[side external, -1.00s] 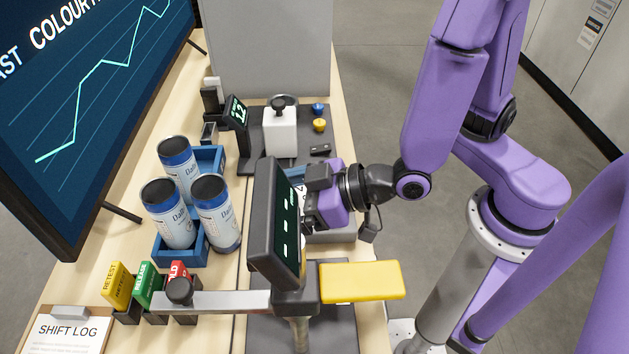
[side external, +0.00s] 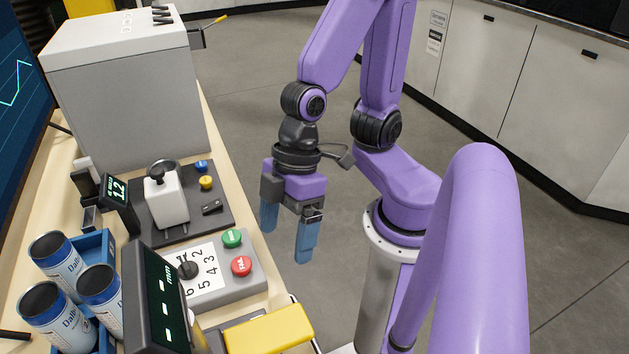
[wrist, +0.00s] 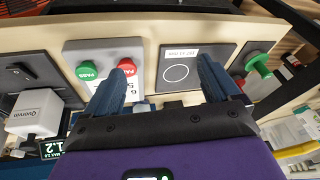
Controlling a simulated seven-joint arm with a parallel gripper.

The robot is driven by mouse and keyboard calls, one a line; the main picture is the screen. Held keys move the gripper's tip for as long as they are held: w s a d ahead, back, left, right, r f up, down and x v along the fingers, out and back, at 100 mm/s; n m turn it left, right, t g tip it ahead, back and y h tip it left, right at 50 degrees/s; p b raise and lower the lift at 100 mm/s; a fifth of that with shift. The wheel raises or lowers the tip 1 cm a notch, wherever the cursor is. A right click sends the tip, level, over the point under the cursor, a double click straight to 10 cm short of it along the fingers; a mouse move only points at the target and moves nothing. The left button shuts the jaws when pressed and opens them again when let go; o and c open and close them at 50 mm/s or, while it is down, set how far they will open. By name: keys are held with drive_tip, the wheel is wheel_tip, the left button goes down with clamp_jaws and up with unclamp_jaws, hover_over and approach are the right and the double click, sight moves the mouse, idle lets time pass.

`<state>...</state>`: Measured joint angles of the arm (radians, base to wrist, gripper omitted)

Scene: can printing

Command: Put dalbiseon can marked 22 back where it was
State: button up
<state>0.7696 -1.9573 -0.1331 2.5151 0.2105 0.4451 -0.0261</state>
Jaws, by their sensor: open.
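Three dalbiseon cans stand upright in a blue rack (side external: 97,243) at the lower left of the side external view: a rear can (side external: 62,262), a right can (side external: 103,290) and a front can (side external: 52,317). They have dark tops and blue-and-white labels; no number 22 is readable on them. My gripper (side external: 286,240) is open and empty, fingers pointing down, beside the table's right edge and apart from the cans. In the wrist view its blue fingers (wrist: 158,72) are spread, with nothing between them. The cans do not show clearly there.
A dark display (side external: 158,295) partly hides the rack area. A control box (side external: 215,275) has green and red buttons. A white device (side external: 166,200) stands behind it, then a large grey box (side external: 130,95). A yellow block (side external: 268,330) is in front. A plate with a circle (wrist: 178,73) looks empty.

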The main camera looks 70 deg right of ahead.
drive_tip(key=d+h, duration=0.1)
drive_tip(key=d, duration=0.2)
drive_tip(key=d+r+h, duration=0.1)
drive_tip(key=d, duration=0.2)
drive_tip(key=s+d+r+h, duration=0.1)
drive_tip(key=d, duration=0.2)
drive_tip(key=shift+d+r+n, duration=0.2)
drive_tip(key=shift+d+n, duration=0.15)
drive_tip(key=shift+n, duration=0.05)
drive_tip(key=shift+a, duration=0.1)
wheel_tip(320, 180, up, 13)
hover_over(105, 290)
drive_tip(key=w+d, duration=0.1)
drive_tip(key=w, duration=0.2)
drive_tip(key=shift+h, duration=0.4)
wheel_tip(105, 290, down, 12)
drive_tip(key=shift+r, duration=0.1)
drive_tip(key=shift+s+a+f, duration=0.1)
drive_tip(key=shift+f, duration=2.8)
